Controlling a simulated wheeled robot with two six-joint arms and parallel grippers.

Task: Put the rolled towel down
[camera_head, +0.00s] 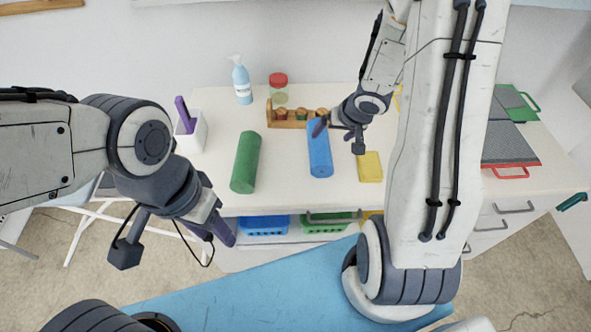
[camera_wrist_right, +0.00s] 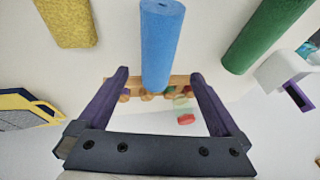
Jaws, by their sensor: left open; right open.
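A blue rolled towel (camera_head: 320,155) lies on the white counter, and a green rolled towel (camera_head: 245,162) lies left of it. My right gripper (camera_head: 338,138) is open at the blue roll's far half, one finger in front of the roll and the other to its right. In the right wrist view the blue roll (camera_wrist_right: 161,40) appears between the open fingers (camera_wrist_right: 158,75), and the green roll (camera_wrist_right: 268,33) is off to the right. I cannot tell whether a finger touches the blue roll. My left gripper (camera_head: 173,243) is open and empty before the counter's front left edge.
A wooden rack (camera_head: 290,122) with small jars stands behind the blue roll. A yellow block (camera_head: 370,167) lies to its right. A pump bottle (camera_head: 241,80), a red-lidded jar (camera_head: 278,79) and a white holder (camera_head: 191,135) stand further back or left. Blue (camera_head: 263,225) and green baskets (camera_head: 326,222) sit below.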

